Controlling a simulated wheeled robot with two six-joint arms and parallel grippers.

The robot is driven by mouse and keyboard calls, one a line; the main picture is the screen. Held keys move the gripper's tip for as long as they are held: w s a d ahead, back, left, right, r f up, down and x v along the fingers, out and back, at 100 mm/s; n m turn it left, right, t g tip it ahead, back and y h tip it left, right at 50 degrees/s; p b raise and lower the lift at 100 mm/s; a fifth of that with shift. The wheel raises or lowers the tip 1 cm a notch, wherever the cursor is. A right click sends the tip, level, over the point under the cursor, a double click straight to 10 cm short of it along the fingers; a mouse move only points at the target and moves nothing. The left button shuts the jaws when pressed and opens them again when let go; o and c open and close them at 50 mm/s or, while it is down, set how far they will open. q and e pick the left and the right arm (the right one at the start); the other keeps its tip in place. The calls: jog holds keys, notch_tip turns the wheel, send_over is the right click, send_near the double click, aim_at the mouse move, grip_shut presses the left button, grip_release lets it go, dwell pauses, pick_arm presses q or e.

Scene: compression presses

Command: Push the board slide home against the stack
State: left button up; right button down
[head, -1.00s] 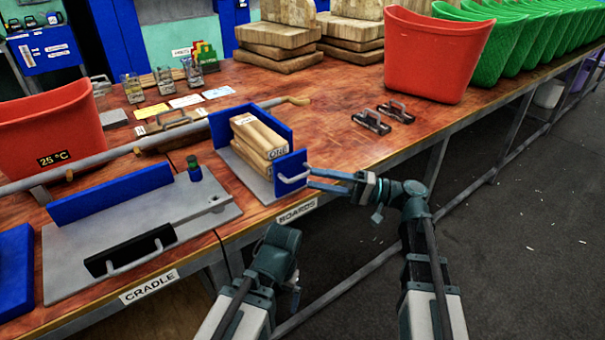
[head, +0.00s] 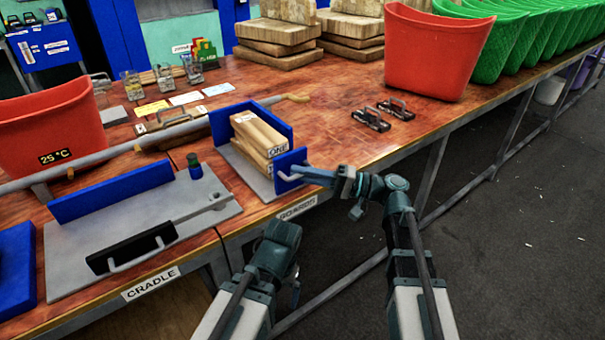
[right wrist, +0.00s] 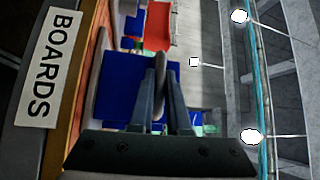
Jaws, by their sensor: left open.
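The board slide is a small blue plate (head: 291,167) with a pale handle, at the front right of a grey tray (head: 240,172) labelled BOARDS. The stack of wooden boards (head: 257,135) lies in the tray between the slide and a blue back wall (head: 279,116). I cannot tell whether plate and stack touch. My right gripper (head: 296,174) is at the handle; in the right wrist view its fingers (right wrist: 161,85) are close together on either side of the grey handle (right wrist: 160,62). My left gripper (head: 279,243) hangs in front of the table edge, its fingers mostly hidden.
A red bin (head: 435,50) and dark clamps (head: 385,115) stand beyond. The table right of the tray is clear.

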aim_at(294, 188)
jog(key=w+a, duration=0.2)
jog(key=w, duration=0.1)
jog(key=shift+w+a, duration=0.1)
jog(key=shift+a, duration=0.05)
jog(key=c, duration=0.9)
grip_release()
jog(key=d, duration=0.4)
jog(key=s+d+f+b, duration=0.1)
jog(key=d, duration=0.4)
jog(key=s+d+f+b, duration=0.1)
jog(key=d, duration=0.3)
jog(key=shift+d, duration=0.3)
